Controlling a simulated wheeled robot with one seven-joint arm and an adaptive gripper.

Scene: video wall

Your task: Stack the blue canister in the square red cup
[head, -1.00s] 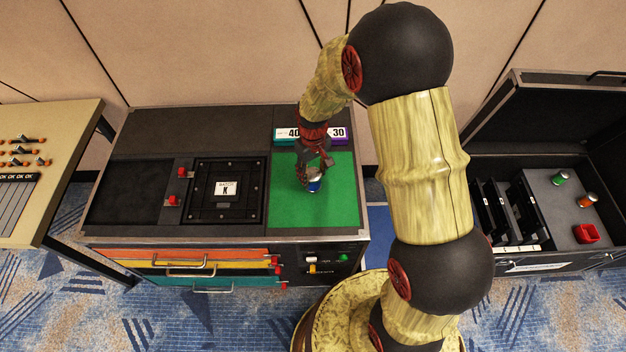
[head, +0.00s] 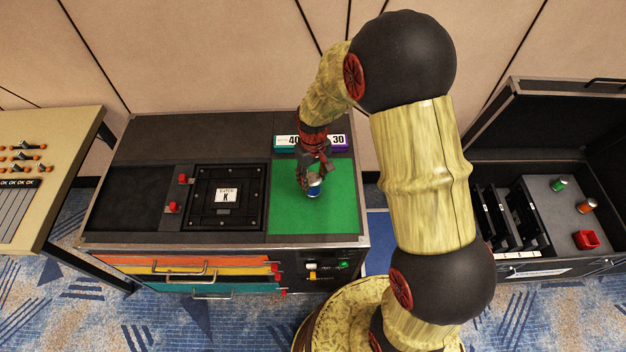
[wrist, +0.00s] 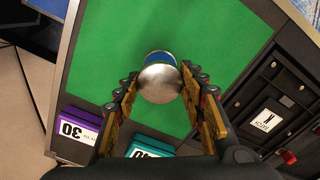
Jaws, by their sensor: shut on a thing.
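The blue canister (head: 314,188) is at the green mat (head: 340,215) on the cabinet top, with its silver end up. My gripper (head: 309,180) is shut on it. In the wrist view the blue canister (wrist: 159,82) sits between the two fingertips (wrist: 159,90), its silver end towards the camera and a blue band behind. I cannot tell whether it touches the mat or hangs just above it. The square red cup (head: 587,240) stands in the open black case at the far right, well away from my gripper.
A green canister (head: 559,184) and an orange one (head: 587,206) stand near the cup in the case (head: 530,255). Teal (head: 287,141) and purple (head: 339,141) number blocks lie behind the mat. A black panel (head: 226,197) is left of it. The case's raised lid (head: 560,115) stands behind.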

